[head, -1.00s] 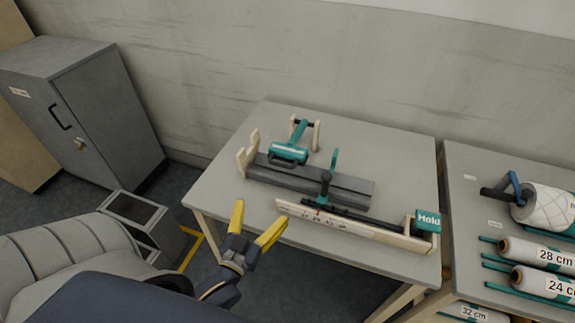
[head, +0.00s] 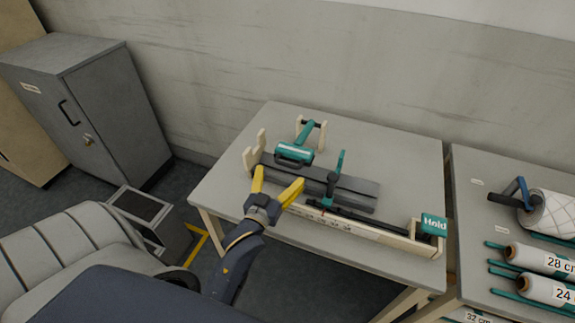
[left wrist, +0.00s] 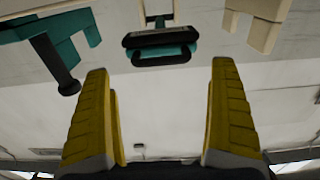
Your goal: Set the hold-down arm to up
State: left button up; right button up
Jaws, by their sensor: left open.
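A teal arm with a black handle, which looks like the hold-down arm (head: 296,151), is hinged at a small wooden stand (head: 323,134) at the table's back. It lies low, its handle end just behind the dark grey trough. In the left wrist view the teal and black handle (left wrist: 160,52) shows ahead, between the fingertips. My left gripper (head: 279,182) has yellow fingers spread apart and empty, over the trough's front left part, short of the handle. My right gripper is not in view.
A second table (head: 475,220) at right holds rolls. The table's back right is clear.

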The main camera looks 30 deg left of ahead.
aim_at(288, 164)
pick_arm(q)
jog(key=shift+w+a, duration=0.15)
jog(key=shift+w, duration=0.8)
jog(key=shift+w+a, duration=0.2)
jog(key=shift+w, duration=0.7)
jog(key=shift+w+a, duration=0.15)
jog(key=shift+w, duration=0.8)
grip_shut()
